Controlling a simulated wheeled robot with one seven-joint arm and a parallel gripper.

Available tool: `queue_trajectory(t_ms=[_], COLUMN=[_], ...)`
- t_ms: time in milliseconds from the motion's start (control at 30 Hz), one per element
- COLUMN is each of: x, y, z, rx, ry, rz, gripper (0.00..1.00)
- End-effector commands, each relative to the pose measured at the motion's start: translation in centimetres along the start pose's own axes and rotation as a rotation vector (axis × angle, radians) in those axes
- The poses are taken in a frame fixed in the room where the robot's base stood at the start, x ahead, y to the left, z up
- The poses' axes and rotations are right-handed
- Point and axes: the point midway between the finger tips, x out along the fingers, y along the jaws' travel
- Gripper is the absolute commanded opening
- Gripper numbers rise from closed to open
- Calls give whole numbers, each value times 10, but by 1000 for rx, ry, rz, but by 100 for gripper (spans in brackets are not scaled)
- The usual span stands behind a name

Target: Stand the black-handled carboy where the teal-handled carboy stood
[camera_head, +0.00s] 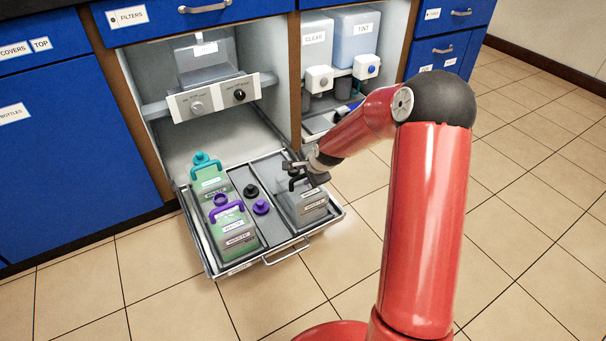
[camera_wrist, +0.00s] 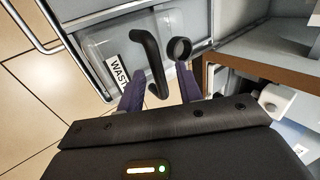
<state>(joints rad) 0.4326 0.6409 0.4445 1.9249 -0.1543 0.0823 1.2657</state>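The black-handled carboy (camera_head: 306,206) is clear and greyish. It stands in the right part of the pulled-out drawer tray (camera_head: 268,253). My gripper (camera_head: 305,170) is at its top. In the wrist view my gripper (camera_wrist: 160,82) is open, with the black handle (camera_wrist: 147,55) between its fingers and gaps beside it. The label (camera_wrist: 118,72) begins "WAST". The teal-handled carboy (camera_head: 210,182), with green contents, stands at the back left of the tray. The purple-handled carboy (camera_head: 233,230), also green, stands in front of it.
A black cap (camera_head: 251,190) and a purple cap (camera_head: 261,207) sit on the tray's middle strip. A vessel with a knobbed panel (camera_head: 212,98) is above the drawer. Two dispensers marked CLEAR (camera_head: 315,40) and TINT (camera_head: 356,35) stand right of it. Tiled floor lies in front.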

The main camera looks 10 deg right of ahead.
Motion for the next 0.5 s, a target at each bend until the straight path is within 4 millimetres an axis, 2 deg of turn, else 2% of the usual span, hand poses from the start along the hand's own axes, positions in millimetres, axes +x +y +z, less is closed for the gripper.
queue_trajectory(t_ms=[33,200,333,500], x=[-15,-53,-75,-91], y=[-2,-2,-1,-1], z=[-2,-2,-1,0], rx=[3,2,3,-1], ry=[4,3,3,1], rz=[-2,-2,-1,0], gripper=[35,35,35,35])
